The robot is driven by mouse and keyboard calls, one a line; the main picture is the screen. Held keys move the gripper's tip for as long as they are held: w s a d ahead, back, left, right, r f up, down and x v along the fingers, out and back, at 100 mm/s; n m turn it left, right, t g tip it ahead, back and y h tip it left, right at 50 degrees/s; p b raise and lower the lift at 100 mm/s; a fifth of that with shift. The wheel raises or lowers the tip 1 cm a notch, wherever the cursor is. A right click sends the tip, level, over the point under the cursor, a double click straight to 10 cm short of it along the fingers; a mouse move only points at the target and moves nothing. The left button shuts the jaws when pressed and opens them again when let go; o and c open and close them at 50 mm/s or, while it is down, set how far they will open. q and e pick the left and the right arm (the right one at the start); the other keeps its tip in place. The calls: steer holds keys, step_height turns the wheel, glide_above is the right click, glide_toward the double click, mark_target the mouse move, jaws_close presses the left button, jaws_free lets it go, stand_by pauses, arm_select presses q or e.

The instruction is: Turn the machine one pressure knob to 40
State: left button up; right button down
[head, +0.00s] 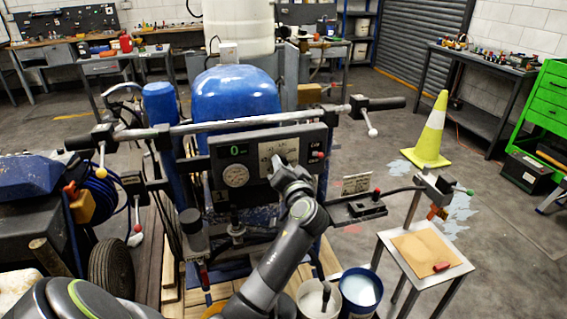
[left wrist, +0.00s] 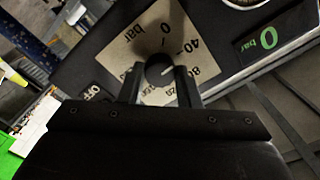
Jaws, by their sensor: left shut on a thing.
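The machine's control panel (head: 222,160) faces me, with a green display (head: 236,150) and a round gauge (head: 235,175). My left gripper (head: 287,170) is at the pale dial plate (head: 279,151) and hides the knob in the head view. In the left wrist view the dark round knob (left wrist: 159,70) sits between my two fingers (left wrist: 159,80), which are shut on it. A pale mark on the knob points right, roughly toward the 80 side of the scale; the exact value is unclear. The green display (left wrist: 261,42) reads 0 bar. My right gripper is not visible.
A handlebar (head: 230,123) crosses above the panel, with a blue tank (head: 235,93) behind. A small side table (head: 452,262) and buckets (head: 361,290) stand at the right front. A yellow cone (head: 431,135) stands on open floor farther right.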

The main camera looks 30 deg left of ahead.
arm_select(q)
steer(key=shift+r+m, duration=0.1)
steer(key=shift+m, duration=0.6)
steer(key=o, duration=1)
